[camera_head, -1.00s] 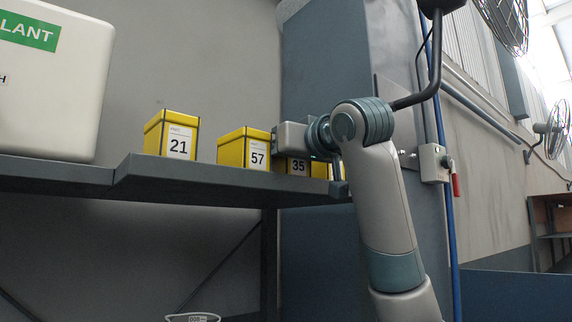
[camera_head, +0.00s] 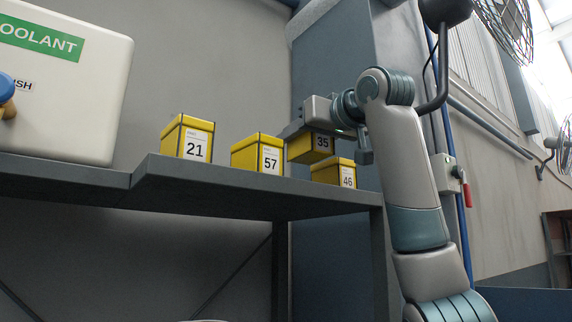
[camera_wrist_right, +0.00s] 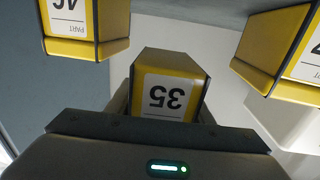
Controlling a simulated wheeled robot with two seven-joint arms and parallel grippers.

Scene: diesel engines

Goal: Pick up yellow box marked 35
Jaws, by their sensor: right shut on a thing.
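The yellow box marked 35 (camera_head: 312,147) is held in my right gripper (camera_head: 318,140), raised above the shelf and between the boxes marked 57 and 46. In the right wrist view the box marked 35 (camera_wrist_right: 168,88) shows upside down between the fingers, its white label facing the camera. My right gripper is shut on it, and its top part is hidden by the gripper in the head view. My left gripper is not in view.
The grey shelf (camera_head: 250,197) holds yellow boxes marked 21 (camera_head: 187,138), 57 (camera_head: 258,154) and 46 (camera_head: 334,172). A large white coolant container (camera_head: 70,95) stands at the left. A grey column (camera_head: 335,60) rises behind my right arm.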

